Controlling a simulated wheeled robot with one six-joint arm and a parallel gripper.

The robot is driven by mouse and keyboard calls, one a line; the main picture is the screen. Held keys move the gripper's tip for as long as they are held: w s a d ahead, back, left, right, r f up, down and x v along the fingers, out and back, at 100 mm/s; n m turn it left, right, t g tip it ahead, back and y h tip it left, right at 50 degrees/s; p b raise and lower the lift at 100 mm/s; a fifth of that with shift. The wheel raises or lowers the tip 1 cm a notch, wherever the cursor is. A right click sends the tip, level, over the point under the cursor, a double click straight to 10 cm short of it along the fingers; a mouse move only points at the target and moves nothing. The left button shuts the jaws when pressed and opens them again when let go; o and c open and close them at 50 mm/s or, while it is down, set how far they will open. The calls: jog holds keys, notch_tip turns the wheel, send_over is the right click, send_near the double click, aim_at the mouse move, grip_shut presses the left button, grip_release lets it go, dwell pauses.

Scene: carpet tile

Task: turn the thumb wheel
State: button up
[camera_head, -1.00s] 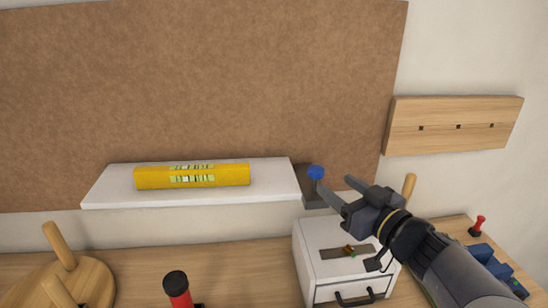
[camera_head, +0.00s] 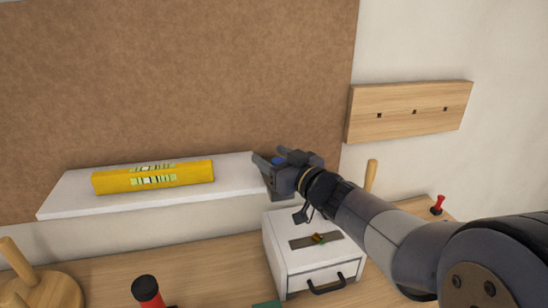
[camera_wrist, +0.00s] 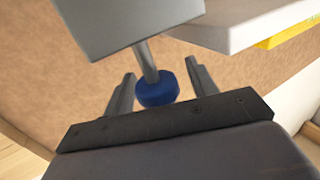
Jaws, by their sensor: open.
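The thumb wheel is a small blue knob (camera_wrist: 157,90) on a metal shaft that comes out of a grey block (camera_wrist: 125,22) in the wrist view. My gripper (camera_wrist: 160,84) is open, with one finger on each side of the blue wheel. Gaps show between the wheel and both fingers, so it is not gripped. In the head view my gripper (camera_head: 272,164) is at the right end of the white shelf, and only a bit of the blue wheel (camera_head: 279,160) shows behind the fingers. The grey block is mostly hidden there.
A yellow spirit level (camera_head: 153,176) lies on the white shelf (camera_head: 75,207). A white drawer box (camera_head: 285,247) stands below my gripper. A wooden peg board (camera_head: 408,110) is on the wall at right. A red-and-black handled thing (camera_head: 147,291) is at the front.

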jog(key=c, duration=1)
jog(key=shift+o, duration=0.2)
jog(key=shift+w+d+m+t+h+b, duration=0.15)
jog(key=shift+m+t+h+b, duration=1.1)
jog(key=shift+b, duration=1.15)
jog(key=h+b, duration=0.1)
jog(key=b, duration=0.2)
jog(key=shift+w+f+m+h+b, duration=0.1)
jog(key=shift+m+h+b, duration=0.15)
jog(key=shift+h+b, duration=0.1)
